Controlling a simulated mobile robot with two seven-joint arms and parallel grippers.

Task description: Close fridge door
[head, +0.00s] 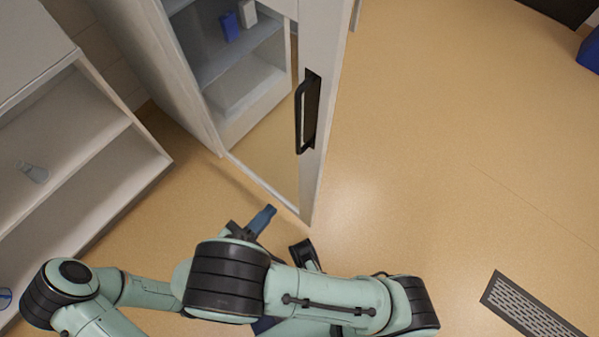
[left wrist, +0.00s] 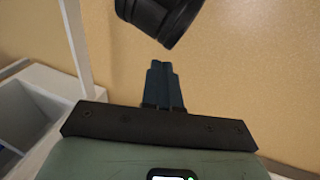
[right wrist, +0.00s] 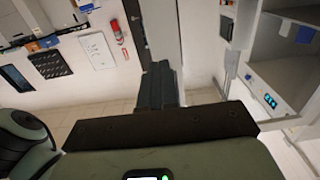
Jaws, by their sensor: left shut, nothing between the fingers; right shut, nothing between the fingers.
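The fridge door (head: 325,100) stands open in the head view, swung out from the fridge (head: 180,75). It has a white frame, a see-through pane and a black upright handle (head: 301,118) on its edge. My right gripper (head: 264,217) shows below the door's lower frame in the picture, left of the handle. Its fingers are together and empty, also in the right wrist view (right wrist: 160,85). I cannot tell whether it touches the door. My left gripper (left wrist: 163,82) is shut and empty above the floor in the left wrist view; in the head view I cannot make it out.
The fridge shelves hold a blue box (head: 229,26) and a white box (head: 247,12). A white open shelf unit (head: 75,150) stands at the left. A floor grille (head: 530,305) lies at lower right. The floor (head: 440,130) right of the door is clear.

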